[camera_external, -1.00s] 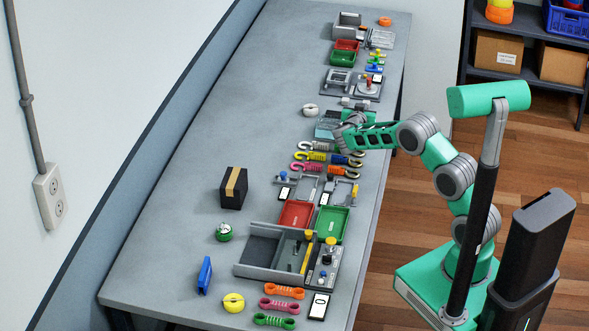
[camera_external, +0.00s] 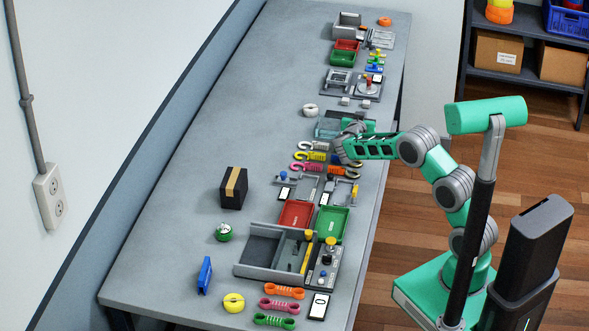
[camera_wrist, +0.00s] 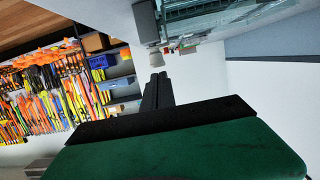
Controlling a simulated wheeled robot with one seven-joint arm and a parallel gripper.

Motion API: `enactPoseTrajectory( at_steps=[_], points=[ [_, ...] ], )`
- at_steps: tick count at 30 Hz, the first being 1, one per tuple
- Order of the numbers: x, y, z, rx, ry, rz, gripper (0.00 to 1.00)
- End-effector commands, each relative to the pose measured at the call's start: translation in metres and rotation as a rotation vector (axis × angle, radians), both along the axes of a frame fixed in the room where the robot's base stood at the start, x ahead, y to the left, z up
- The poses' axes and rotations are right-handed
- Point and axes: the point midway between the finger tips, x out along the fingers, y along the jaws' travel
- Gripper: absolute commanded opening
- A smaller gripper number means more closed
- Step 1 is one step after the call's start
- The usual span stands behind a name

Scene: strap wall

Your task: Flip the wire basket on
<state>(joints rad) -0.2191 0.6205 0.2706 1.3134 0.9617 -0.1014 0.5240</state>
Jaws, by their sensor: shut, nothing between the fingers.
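No wire basket can be made out for certain. A grey-teal see-through box-like thing (camera_external: 328,128) lies on the bench just beyond my gripper, partly hidden by my arm. A similar glassy teal thing (camera_wrist: 205,14) fills the upper edge of the wrist view. My gripper (camera_external: 343,149) is over the right part of the bench, close to the coloured hooked straps. In the wrist view my gripper (camera_wrist: 157,80) has its dark fingers together with nothing between them. Its tips are near a small pale piece (camera_wrist: 187,50); contact cannot be told.
Coloured straps with hooks (camera_external: 308,168) lie right in front of my gripper. Red (camera_external: 296,214) and green (camera_external: 332,224) trays and a grey divided box (camera_external: 258,270) stand nearer. A black box (camera_external: 234,188) stands left. The bench's left side is mostly clear.

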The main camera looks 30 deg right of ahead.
Motion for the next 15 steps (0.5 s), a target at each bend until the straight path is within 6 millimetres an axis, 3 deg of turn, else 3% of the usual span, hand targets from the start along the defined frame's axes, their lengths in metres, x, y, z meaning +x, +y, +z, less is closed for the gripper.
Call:
enactPoseTrajectory(
  at_steps=[3,15],
  points=[
    [0.001,0.000,0.034,0.002,-0.015,-0.001,0.00],
    [-0.059,0.061,0.054,0.000,-0.016,0.002,0.00]
  ],
)
